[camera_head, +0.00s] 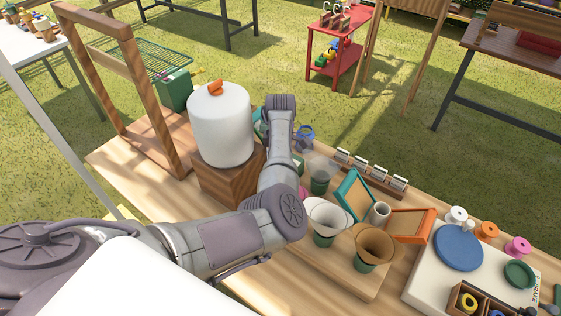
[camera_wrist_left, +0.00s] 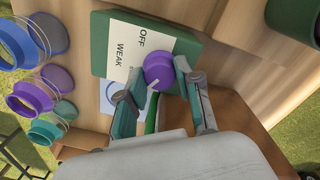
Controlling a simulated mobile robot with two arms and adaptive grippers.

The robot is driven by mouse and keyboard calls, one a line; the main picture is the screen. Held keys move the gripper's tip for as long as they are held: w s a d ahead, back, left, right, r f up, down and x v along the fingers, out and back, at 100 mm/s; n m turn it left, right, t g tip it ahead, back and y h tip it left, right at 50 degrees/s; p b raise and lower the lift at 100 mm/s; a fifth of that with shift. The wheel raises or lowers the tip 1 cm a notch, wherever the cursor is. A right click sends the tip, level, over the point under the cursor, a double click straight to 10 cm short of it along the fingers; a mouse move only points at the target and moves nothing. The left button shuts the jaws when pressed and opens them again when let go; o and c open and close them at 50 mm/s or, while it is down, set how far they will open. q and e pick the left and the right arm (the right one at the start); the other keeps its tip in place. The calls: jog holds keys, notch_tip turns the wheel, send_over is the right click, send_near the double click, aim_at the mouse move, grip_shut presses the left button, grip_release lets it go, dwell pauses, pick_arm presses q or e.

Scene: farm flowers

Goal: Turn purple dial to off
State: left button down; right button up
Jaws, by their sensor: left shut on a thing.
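The purple dial (camera_wrist_left: 158,68) sits on a green panel (camera_wrist_left: 100,45) with a white label in the left wrist view. The label reads OFF near the dial and WEAK further left. A pale mark on the dial points down and left, away from the word OFF. My left gripper (camera_wrist_left: 160,88) has its two fingers on either side of the dial and is shut on it. In the head view my left arm reaches over the table, and it hides the dial and the gripper there. My right gripper is in neither view.
A white tank (camera_head: 221,125) with an orange knob stands on a wooden block (camera_head: 228,182), left of my arm. Pots with paper cones (camera_head: 328,213) stand on a wooden board at right.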

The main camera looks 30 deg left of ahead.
pick_arm(q)
jog(key=m+p, duration=0.3)
jog(key=shift+s+a+r, duration=0.1)
jog(key=shift+r, duration=0.05)
jog(key=m+p, duration=0.3)
jog(key=m, duration=0.2)
jog(key=m+p, duration=0.2)
jog(key=m, duration=0.2)
jog(key=m+p, duration=0.1)
jog(key=m, duration=0.3)
jog(key=shift+h, duration=0.3)
jog(key=shift+f+m, duration=0.2)
jog(key=shift+m, duration=0.4)
